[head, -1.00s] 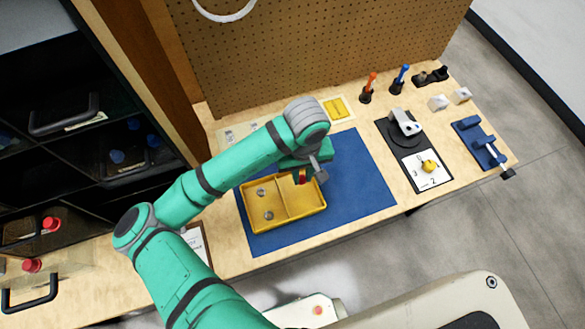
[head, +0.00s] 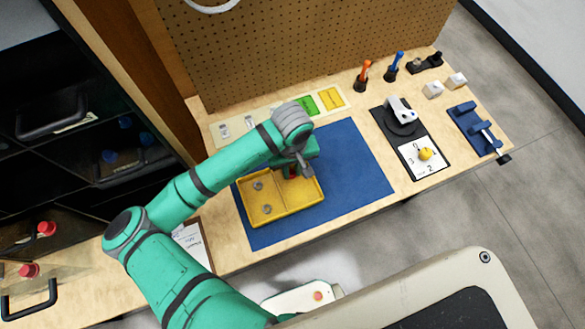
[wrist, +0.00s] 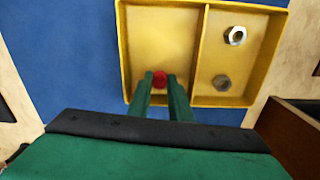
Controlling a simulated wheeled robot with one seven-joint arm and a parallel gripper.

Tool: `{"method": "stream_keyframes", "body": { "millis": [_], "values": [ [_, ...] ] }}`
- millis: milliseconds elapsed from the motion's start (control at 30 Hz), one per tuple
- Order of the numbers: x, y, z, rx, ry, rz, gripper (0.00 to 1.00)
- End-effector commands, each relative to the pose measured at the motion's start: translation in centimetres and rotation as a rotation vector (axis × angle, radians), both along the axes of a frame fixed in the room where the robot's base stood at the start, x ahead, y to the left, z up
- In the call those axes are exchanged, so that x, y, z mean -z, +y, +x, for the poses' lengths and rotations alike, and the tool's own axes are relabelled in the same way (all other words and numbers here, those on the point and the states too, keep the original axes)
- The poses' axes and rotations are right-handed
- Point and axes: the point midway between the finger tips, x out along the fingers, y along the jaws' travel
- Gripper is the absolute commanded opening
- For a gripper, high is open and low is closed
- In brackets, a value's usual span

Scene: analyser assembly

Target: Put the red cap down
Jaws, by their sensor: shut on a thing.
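The red cap (wrist: 159,79) is between the fingertips of my gripper (wrist: 160,82) in the wrist view. My gripper (head: 296,172) is shut on it, over the empty compartment of the yellow tray (wrist: 207,60). In the head view the tray (head: 243,225) lies on the blue mat (head: 352,170), and my gripper is over the tray's right compartment, near its back edge. In the head view the cap is mostly hidden by my gripper. I cannot tell whether the cap touches the tray floor.
The tray's other compartment holds two metal nuts (wrist: 236,36). To the right are a black fixture with a dial card (head: 419,157), a blue clamp (head: 473,128) and two screwdrivers (head: 363,75). The mat's right part is clear.

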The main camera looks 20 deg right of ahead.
Motion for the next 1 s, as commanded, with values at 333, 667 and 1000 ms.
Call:
{"method": "stream_keyframes", "body": {
  "millis": [333,667,1000],
  "values": [
    [0.1,-0.1,0.0,0.002,0.0,0.0,0.34],
    [-2.9,-0.2,0.0,0.005,-0.001,-0.002,0.34],
    [-7.2,-0.2,0.0,0.004,0.0,0.0,0.34]
  ]
}}
